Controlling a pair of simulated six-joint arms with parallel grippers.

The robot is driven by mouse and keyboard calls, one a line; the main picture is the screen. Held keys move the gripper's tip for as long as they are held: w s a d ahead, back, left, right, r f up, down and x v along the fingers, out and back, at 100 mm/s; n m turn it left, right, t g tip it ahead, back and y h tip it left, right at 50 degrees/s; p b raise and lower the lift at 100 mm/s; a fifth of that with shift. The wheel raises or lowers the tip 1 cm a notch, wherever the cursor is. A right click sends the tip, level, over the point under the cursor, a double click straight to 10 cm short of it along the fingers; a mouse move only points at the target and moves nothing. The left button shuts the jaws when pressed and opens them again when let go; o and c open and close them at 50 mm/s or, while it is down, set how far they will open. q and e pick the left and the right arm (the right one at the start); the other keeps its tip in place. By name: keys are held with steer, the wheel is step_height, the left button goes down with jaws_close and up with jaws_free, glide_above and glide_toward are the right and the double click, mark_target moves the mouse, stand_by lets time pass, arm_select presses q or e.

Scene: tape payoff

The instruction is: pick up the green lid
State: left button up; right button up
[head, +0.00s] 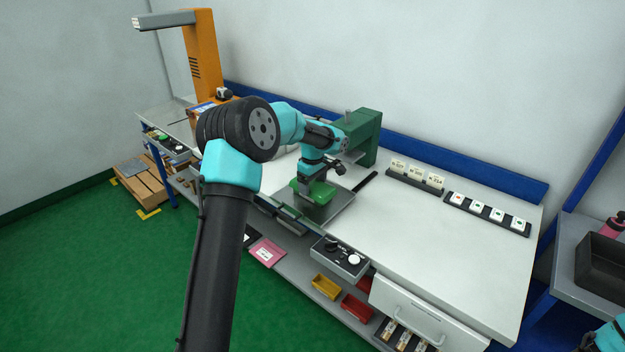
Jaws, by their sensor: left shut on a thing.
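The green lid (320,194) is a small bright green piece over a grey plate (334,206) on the white bench, in the middle of the head view. My left gripper (304,186) comes down on it from above and is shut on it. The gripper and wrist hide part of the lid. I cannot tell whether the lid touches the plate or is held just above it. My right gripper is not in view.
A green machine (366,138) stands just behind the gripper. Card holders (416,176) and a rack of small white blocks (487,212) stand at the back right. A control box (341,258) hangs at the front edge. The bench's right half (430,240) is largely clear.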

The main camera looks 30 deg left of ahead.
arm_select(q)
steer(key=s+d+r, duration=0.1)
steer(key=s+d, duration=0.5)
steer(key=s, duration=0.4)
stand_by(0.3)
